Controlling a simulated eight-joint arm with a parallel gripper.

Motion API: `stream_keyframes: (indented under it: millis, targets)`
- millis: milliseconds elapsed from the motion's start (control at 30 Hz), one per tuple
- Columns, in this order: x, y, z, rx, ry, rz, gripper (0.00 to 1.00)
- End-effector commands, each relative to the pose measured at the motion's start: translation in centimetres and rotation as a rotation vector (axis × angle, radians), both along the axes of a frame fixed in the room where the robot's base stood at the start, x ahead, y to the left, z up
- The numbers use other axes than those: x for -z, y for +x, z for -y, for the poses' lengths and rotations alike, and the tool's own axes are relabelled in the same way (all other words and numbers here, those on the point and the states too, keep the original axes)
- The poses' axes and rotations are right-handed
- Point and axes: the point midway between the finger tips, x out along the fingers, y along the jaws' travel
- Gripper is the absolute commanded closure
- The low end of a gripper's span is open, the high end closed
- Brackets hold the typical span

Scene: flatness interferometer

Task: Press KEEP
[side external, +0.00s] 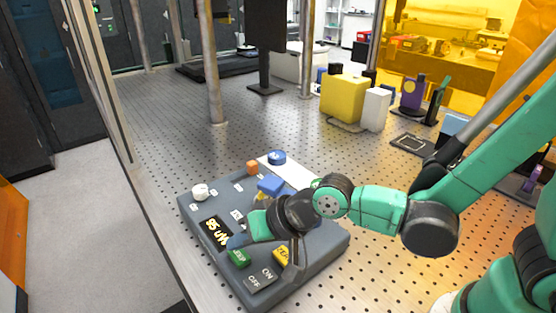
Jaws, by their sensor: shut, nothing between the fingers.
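A dark grey control box (322,250) sits on the perforated table. On its front part is a green button (239,259) with partly covered lettering, of which "EP" seems readable; I take it for KEEP. My gripper (238,241) is shut and empty, its fingertips low over the box, just behind the green button and beside the lit display (215,231). I cannot tell whether the tips touch the button or the box. A yellow button (283,256) is to the right, partly hidden by my gripper.
The box also carries an ON/OFF switch (260,279), a white knob (200,191), an orange block-like control (252,168), a blue knob (277,157) and a blue part (270,186) close behind my gripper. A yellow block (343,97) and metal posts stand farther back.

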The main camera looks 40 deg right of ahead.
Motion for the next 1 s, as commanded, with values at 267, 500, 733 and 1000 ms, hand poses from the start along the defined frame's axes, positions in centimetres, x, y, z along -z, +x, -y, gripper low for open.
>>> stream_keyframes:
  millis: [267,500,733,1000]
  targets:
    - [0.00,0.00,0.00,0.000,0.000,0.000,1.00]
    - [0.02,0.00,0.00,0.000,0.000,0.000,1.00]
    - [0.62,0.02,-0.01,0.000,0.000,0.000,1.00]
    - [0.85,0.00,0.00,0.000,0.000,0.000,1.00]
